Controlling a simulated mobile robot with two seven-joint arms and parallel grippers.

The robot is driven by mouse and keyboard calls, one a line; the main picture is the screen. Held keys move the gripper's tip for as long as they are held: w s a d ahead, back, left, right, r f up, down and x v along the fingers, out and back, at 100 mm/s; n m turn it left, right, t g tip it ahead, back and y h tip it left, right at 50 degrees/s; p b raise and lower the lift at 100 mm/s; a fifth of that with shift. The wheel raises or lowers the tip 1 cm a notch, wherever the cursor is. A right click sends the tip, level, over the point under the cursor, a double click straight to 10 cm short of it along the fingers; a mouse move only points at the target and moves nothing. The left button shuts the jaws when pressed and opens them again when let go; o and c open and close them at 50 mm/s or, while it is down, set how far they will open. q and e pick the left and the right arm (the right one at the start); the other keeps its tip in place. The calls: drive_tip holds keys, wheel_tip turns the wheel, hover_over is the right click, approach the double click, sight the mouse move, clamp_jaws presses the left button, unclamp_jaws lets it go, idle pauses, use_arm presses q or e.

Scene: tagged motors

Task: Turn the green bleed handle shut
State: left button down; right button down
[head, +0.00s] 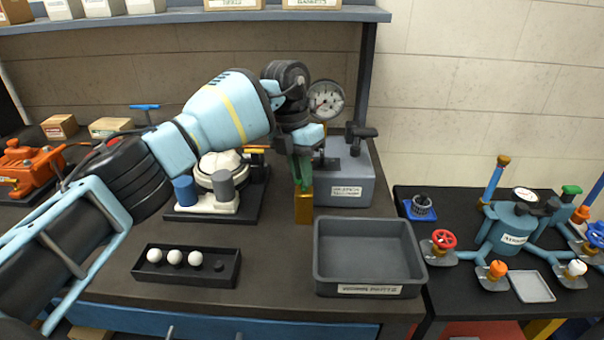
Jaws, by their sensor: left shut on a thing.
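The green handle (300,169) is upright above a brass-coloured block (303,207), at the front left of a grey labelled box (345,186). My left gripper (301,150) comes down from above and is shut on the green handle, so its fingers hide the handle's upper part. I cannot tell the handle's exact turn. A round white-faced gauge (326,99) shows just behind my left wrist, above the grey box; its reading is too small to tell. My right gripper is not in view.
A dark grey bin (369,233) stands in front on the right. A black tray (212,281) with white balls lies at the front. A white-and-grey device (222,203) stands left of the block. A teal vessel (509,232) with coloured knobs is on the right table.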

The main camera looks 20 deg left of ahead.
use_arm(q)
drive_tip(key=m+b, duration=0.1)
drive_tip(key=m, duration=0.2)
drive_tip(key=m+g+b, duration=0.1)
drive_tip(key=m, duration=0.2)
drive_tip(key=shift+w+f+m+y, duration=0.1)
drive_tip(key=shift+w+m+y, duration=0.1)
drive_tip(key=shift+m+y, duration=0.1)
drive_tip(key=m, duration=0.2)
drive_tip(key=shift+d+m+y+b, duration=0.1)
drive_tip(key=shift+m+y+b, duration=0.2)
drive_tip(key=shift+m+b, duration=0.1)
drive_tip(key=shift+m, duration=0.6)
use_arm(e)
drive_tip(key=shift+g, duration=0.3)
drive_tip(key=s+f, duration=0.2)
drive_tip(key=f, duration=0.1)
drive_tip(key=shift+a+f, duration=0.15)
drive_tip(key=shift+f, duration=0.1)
use_arm(q)
drive_tip(key=c, duration=1.5)
unclamp_jaws()
drive_tip(key=shift+o, duration=0.2)
drive_tip(key=shift+r, duration=0.2)
